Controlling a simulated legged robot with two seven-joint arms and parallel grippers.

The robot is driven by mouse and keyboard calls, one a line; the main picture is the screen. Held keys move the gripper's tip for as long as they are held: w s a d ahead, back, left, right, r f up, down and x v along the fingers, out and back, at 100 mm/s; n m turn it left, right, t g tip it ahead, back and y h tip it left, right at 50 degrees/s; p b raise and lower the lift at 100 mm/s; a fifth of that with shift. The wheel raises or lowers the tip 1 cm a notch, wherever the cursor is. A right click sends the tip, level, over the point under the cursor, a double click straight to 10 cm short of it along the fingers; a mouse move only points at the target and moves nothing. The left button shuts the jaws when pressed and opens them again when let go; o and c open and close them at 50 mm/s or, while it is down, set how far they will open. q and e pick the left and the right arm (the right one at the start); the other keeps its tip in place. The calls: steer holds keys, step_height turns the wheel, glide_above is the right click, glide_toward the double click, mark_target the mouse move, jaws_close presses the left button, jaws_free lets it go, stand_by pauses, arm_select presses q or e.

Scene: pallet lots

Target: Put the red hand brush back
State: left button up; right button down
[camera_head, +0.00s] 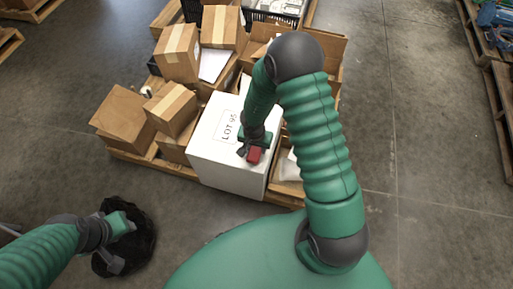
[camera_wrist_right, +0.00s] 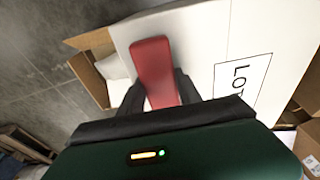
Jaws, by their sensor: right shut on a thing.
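The red hand brush (camera_head: 254,155) is between the fingers of my right gripper (camera_head: 248,149), which is shut on it. The brush is over the white box (camera_head: 204,151) marked LOT 95; I cannot tell whether it touches the box. In the right wrist view the red part of the brush (camera_wrist_right: 152,62) points away between the dark fingers, with the white box behind it. The rest of the brush is hidden by the gripper. My left gripper (camera_head: 118,228) is at the lower left, over a black round thing (camera_head: 138,247); its fingers are unclear.
The white box stands on a wooden pallet (camera_head: 150,164) with several brown cartons (camera_head: 173,108) to its left and behind. An open carton (camera_head: 325,45) stands at the back right. Other loaded pallets (camera_head: 499,90) are at the right edge. The concrete floor (camera_head: 420,170) at right is clear.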

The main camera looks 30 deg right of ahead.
steer(key=shift+d+f, duration=0.1)
steer(key=c, duration=0.8)
jaws_free()
steer(key=shift+c, duration=0.2)
